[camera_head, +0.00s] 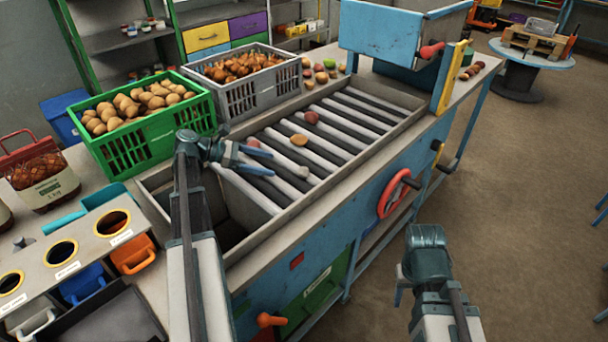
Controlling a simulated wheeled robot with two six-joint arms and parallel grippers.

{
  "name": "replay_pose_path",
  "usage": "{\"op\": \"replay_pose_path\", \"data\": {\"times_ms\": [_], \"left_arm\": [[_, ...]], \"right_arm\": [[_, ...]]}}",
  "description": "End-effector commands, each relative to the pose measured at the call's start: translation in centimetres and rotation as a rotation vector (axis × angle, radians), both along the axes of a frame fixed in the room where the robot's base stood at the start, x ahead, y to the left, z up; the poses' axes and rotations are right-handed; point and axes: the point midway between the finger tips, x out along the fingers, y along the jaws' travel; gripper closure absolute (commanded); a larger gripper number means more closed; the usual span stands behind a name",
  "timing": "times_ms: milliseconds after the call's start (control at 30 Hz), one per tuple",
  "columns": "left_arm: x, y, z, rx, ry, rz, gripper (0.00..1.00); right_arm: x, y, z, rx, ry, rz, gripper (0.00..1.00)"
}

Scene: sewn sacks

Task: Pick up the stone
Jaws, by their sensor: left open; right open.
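Several small lumps lie on the roller bed (350,112). A small pale greyish lump (303,172), which may be the stone, lies near the bed's front edge. A tan-orange lump (299,140) and a red one (311,117) lie farther back. Another reddish lump (253,143) shows just behind my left gripper. My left gripper (272,163) is open above the rollers, its fingers pointing right, a short way left of the pale lump and apart from it. My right gripper (400,285) is off the table's front side, over the floor; its fingers are mostly hidden.
A green crate of potatoes (122,150) and a grey crate of onions (268,92) stand behind the rollers. A sorting panel with round holes (88,236) is at the left. A blue hopper (380,35) stands at the far end. A red handwheel (383,197) sticks out in front.

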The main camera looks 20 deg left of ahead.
Motion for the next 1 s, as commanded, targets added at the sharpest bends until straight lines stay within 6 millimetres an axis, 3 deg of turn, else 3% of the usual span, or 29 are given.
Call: {"op": "replay_pose_path", "data": {"times_ms": [100, 300, 733, 1000], "left_arm": [[1.1, -2.0, -1.4, 0.0, -0.001, -0.004, 0.11], [2.5, -4.1, -2.2, 0.0, 0.0, -0.002, 0.11], [3.4, -5.1, -2.9, 0.0, 0.0, -0.001, 0.11], [5.6, -7.6, -4.6, 0.0, 0.0, -0.002, 0.11]], "right_arm": [[0.0, 0.0, -1.4, 0.0, 0.0, 0.0, 0.5], [0.0, 0.0, -2.2, 0.0, 0.0, 0.0, 0.5], [0.0, 0.0, -2.9, 0.0, 0.0, 0.0, 0.5], [0.0, 0.0, -4.6, 0.0, 0.0, 0.001, 0.5]]}}
